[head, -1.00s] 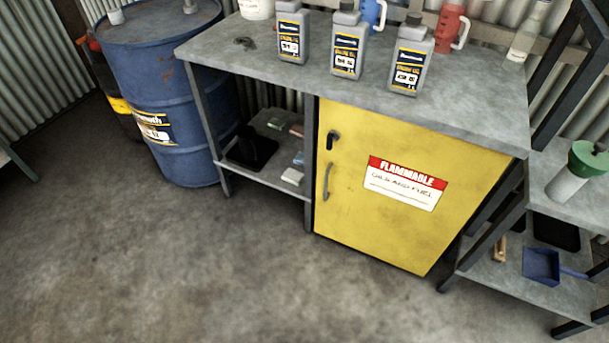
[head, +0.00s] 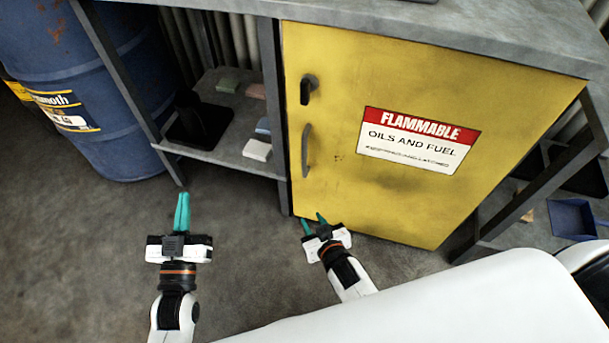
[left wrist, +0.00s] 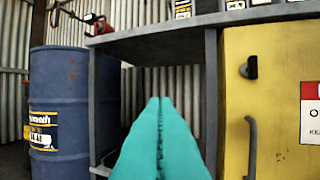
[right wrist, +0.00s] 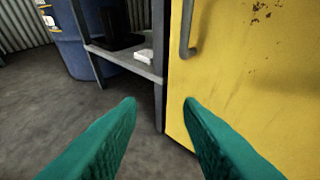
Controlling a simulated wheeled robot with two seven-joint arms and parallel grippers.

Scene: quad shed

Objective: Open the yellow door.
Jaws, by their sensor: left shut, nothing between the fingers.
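The yellow door (head: 360,190) is shut in the head view and bears a red and white "FLAMMABLE" sign (head: 418,139). A dark latch knob (head: 308,89) and a grey vertical handle (head: 306,150) sit near its left edge. The handle also shows in the left wrist view (left wrist: 251,147) and, its lower part only, in the right wrist view (right wrist: 187,35). My left gripper (head: 182,198) is shut and empty, left of the door and in front of the shelf. My right gripper (head: 313,222) is open and empty, low by the door's bottom left corner, below the handle and apart from it.
A blue drum (head: 95,100) stands left of the bench. An open shelf (head: 225,150) with small blocks and a black tray is beside the door. A lower rack with a blue dustpan (head: 572,217) is at the right. The floor in front is clear.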

